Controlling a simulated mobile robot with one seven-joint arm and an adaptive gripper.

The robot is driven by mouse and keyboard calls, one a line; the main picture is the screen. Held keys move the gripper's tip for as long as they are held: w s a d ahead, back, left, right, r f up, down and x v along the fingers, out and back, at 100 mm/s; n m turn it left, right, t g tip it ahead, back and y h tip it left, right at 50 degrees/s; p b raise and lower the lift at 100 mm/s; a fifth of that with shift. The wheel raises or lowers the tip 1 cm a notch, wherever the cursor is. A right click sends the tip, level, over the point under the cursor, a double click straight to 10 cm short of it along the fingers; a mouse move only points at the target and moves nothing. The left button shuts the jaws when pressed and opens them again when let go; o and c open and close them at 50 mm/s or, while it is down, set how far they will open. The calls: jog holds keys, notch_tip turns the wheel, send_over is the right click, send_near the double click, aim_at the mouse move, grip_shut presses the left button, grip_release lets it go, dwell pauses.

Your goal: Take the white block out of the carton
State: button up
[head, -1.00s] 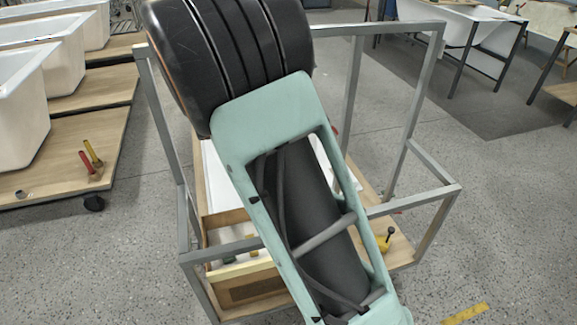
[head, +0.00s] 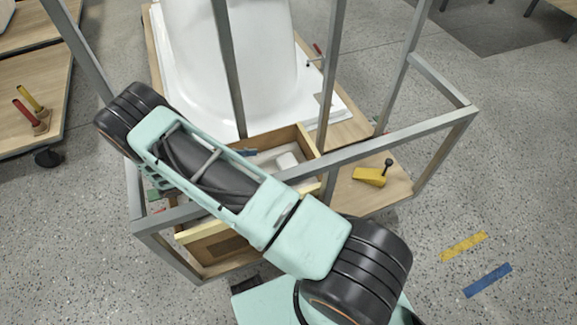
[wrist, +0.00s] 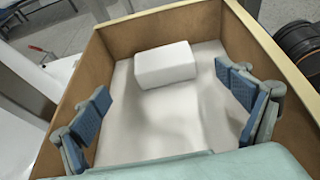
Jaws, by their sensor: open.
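The white block (wrist: 166,64) lies on the pale floor of the open brown carton (wrist: 111,40), near its far wall in the wrist view. In the head view the white block (head: 287,160) shows inside the carton (head: 303,139), past my arm, which hides much of the carton. My gripper (wrist: 165,102) is open and empty, with blue-padded fingers spread wide over the carton. The block is beyond the fingertips, roughly between them in the picture, and apart from them. How high the fingertips are over the carton floor I cannot tell.
A grey metal frame (head: 440,75) surrounds the carton, with uprights and a rail close to my arm. A white bathtub shell (head: 200,60) stands behind. A yellow tool (head: 370,176) lies on the wooden board (head: 350,200) to the right. Open floor is at right.

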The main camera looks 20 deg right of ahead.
aim_at(288, 165)
jog(key=x, duration=0.3)
jog(key=b+x, duration=0.1)
jog(key=x, duration=0.3)
jog(key=b+x, duration=0.1)
jog(key=x, duration=0.2)
jog(key=shift+s+d, duration=0.15)
jog(key=shift+s, duration=0.1)
jog(key=c, duration=0.9)
